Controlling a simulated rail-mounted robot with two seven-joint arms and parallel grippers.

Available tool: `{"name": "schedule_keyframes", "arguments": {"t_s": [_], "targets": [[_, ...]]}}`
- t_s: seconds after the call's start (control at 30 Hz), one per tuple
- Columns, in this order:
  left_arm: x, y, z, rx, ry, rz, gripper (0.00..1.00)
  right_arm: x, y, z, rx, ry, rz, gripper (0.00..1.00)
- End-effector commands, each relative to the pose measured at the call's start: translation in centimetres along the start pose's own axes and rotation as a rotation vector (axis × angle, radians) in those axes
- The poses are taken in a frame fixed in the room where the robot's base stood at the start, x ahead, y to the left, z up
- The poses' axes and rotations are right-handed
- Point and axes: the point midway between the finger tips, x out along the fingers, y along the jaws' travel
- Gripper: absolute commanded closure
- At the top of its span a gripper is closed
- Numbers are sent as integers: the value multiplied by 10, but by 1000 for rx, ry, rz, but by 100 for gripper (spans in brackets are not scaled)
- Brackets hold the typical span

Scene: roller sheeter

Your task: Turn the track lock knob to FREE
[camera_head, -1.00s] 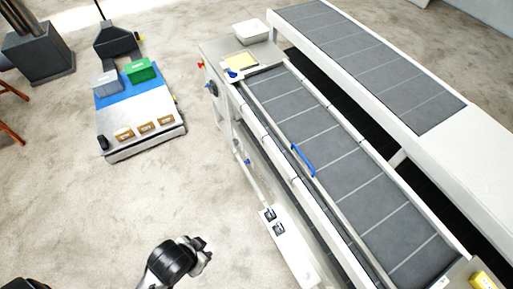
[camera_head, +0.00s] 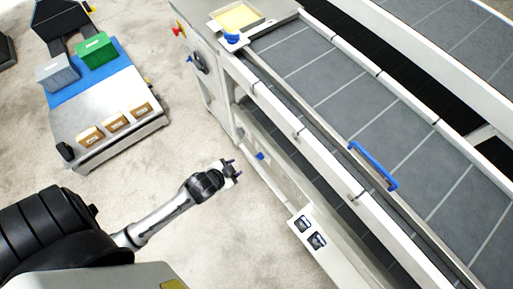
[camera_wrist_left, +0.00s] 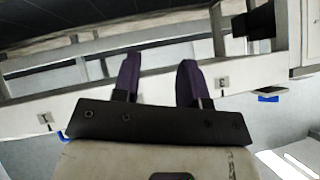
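A small blue knob-like part (camera_head: 260,156) sits low on the near side of the sheeter frame. A larger blue knob (camera_head: 232,38) is on top at the far end. I cannot read labels, so I cannot tell which is the track lock knob. My left gripper (camera_head: 236,169) is open and empty, just left of the low blue part and apart from it. In the left wrist view its two purple fingers (camera_wrist_left: 158,82) are spread before a pale frame rail, with a blue part (camera_wrist_left: 268,97) to their right. My right gripper is out of view.
The sheeter's belt (camera_head: 350,100) runs diagonally, with a blue handle (camera_head: 374,166) along its near edge. Black switches (camera_head: 310,232) sit on a lower panel. A cart (camera_head: 110,120) with boxes stands left. Floor between cart and sheeter is clear.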

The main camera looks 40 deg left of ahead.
Motion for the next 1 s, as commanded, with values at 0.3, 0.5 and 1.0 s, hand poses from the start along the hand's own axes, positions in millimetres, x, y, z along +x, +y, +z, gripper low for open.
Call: {"name": "schedule_keyframes", "arguments": {"t_s": [0.3,0.5,1.0], "targets": [[126,13,97,132,226,-80,61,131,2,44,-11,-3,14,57],[188,17,149,219,368,-126,61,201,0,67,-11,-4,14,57],[282,24,249,391,652,-209,61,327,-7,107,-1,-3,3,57]]}}
